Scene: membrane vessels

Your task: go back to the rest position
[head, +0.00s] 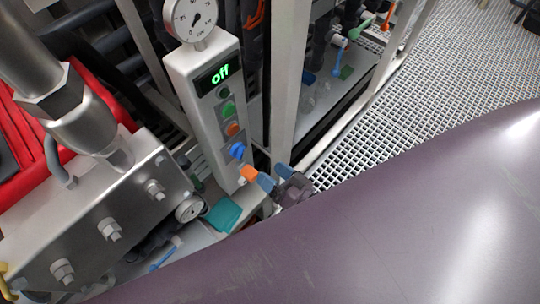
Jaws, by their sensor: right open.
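My right gripper (274,177) is open, with its dark body and blue fingers showing just below and right of the control post. An orange piece (248,173) shows by its fingertips; I cannot tell whether they touch it. The light grey control post (203,105) has a green "off" display (219,74), coloured buttons, and a blue knob (237,150) a little above and left of the gripper. My right arm behind the gripper is hidden by the large purple curved surface. My left gripper is not in view.
The smooth purple curved surface (400,230) fills the lower right. A metal block with bolts (100,215) and a steel pipe stand at left. A round gauge (195,18) tops the post. An upright frame post (288,85) stands right of it. Grating floor (450,75) is open at upper right.

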